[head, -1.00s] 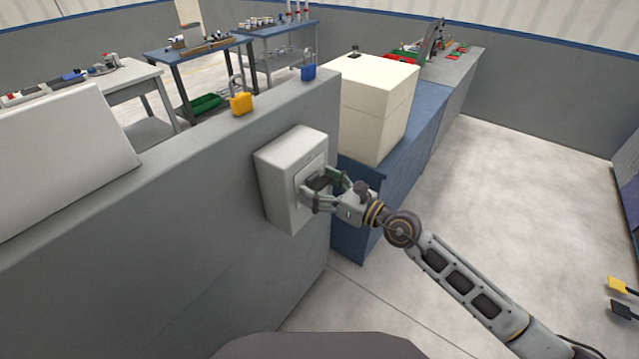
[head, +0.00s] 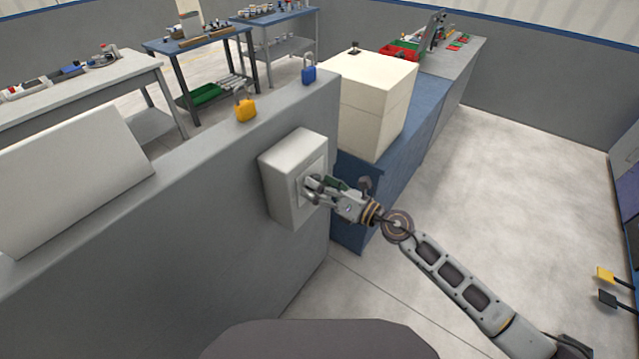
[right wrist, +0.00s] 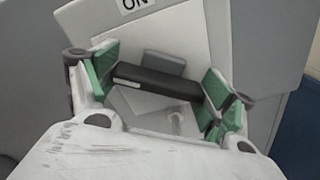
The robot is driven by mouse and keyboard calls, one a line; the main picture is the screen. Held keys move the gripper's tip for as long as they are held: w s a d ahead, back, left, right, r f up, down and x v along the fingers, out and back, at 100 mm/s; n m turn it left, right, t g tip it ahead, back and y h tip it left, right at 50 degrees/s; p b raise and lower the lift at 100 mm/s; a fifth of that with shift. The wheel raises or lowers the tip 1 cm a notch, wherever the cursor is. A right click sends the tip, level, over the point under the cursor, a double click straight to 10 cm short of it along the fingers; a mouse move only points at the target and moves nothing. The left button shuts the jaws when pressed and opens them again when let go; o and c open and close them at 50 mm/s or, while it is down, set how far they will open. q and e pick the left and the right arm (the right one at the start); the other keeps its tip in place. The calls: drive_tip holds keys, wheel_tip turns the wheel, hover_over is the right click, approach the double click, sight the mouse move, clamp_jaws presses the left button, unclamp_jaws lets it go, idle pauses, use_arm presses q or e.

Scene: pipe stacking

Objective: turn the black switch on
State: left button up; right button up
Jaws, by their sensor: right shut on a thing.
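The black switch (right wrist: 158,82) is a dark bar on a light grey plate, seen in the right wrist view. An ON label (right wrist: 136,3) shows at the top edge of that view, above the bar. The plate is on a white box (head: 283,185) mounted on the grey wall. My right gripper (head: 311,189) is at the front of this box, its green-padded fingers shut on the bar from both ends. The gripper is rolled, and in the head view its fingers mostly hide the bar. My left gripper is not in view.
A yellow padlock (head: 246,112) and a blue padlock (head: 308,75) are on top of the grey wall (head: 190,215). A cream box (head: 370,105) stands on a blue bench (head: 425,125) behind the switch box.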

idle(0.4)
drive_tip(key=o, duration=0.9)
drive_tip(key=shift+o, duration=0.2)
drive_tip(key=v, duration=1.2)
idle(0.5)
